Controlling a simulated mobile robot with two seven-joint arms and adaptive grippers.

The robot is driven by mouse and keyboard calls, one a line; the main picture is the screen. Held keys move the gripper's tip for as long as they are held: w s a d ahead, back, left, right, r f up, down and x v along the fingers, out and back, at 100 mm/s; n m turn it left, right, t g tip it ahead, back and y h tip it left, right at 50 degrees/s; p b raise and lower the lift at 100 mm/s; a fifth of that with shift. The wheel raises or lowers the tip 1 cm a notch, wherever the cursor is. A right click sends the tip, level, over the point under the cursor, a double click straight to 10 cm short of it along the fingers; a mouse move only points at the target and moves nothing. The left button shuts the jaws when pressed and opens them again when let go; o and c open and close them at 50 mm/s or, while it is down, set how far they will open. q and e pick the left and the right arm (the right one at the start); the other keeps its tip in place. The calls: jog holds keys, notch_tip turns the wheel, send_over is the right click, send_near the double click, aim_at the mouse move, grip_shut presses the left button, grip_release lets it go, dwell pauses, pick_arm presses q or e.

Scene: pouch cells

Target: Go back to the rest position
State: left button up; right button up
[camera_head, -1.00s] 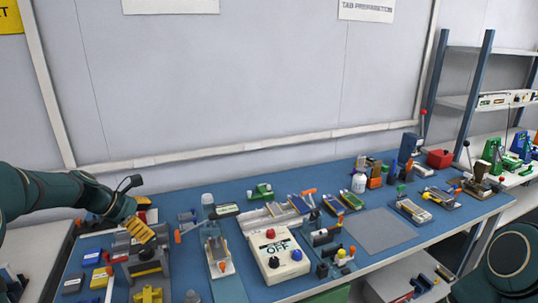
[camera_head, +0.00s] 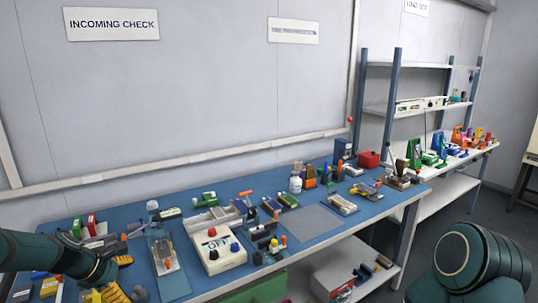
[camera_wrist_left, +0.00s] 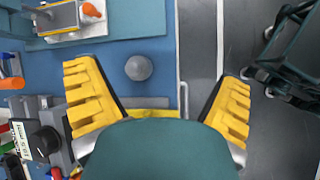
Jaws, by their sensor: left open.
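My left gripper (camera_head: 108,293) is low at the left of the head view, partly cut off by the bottom edge. In the left wrist view its two yellow ribbed fingers (camera_wrist_left: 158,105) are spread wide with nothing held between them. Below them lie the blue bench top (camera_wrist_left: 153,45) near its edge and a grey round knob (camera_wrist_left: 138,67). My right gripper is out of view; only a dark green rounded part of my right arm shows at the lower right of the head view.
The blue bench (camera_head: 345,243) holds a white control box (camera_head: 214,252), a grey mat (camera_head: 304,222) and several small fixtures. In the wrist view, a black-knobbed fixture (camera_wrist_left: 45,143) is left of the fingers; grey floor (camera_wrist_left: 250,35) lies right of the bench.

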pick_arm(q)
jog(key=s+d+f+m+g, duration=0.2)
jog(key=d+f+m, duration=0.2)
jog(key=d+f, duration=0.45)
jog(key=s+d+f+m+g+y, duration=0.1)
jog(key=s+d+f+m, duration=1.3)
jog(key=s+d, duration=0.4)
jog(key=shift+s+m, duration=0.2)
jog(key=shift+m, duration=0.7)
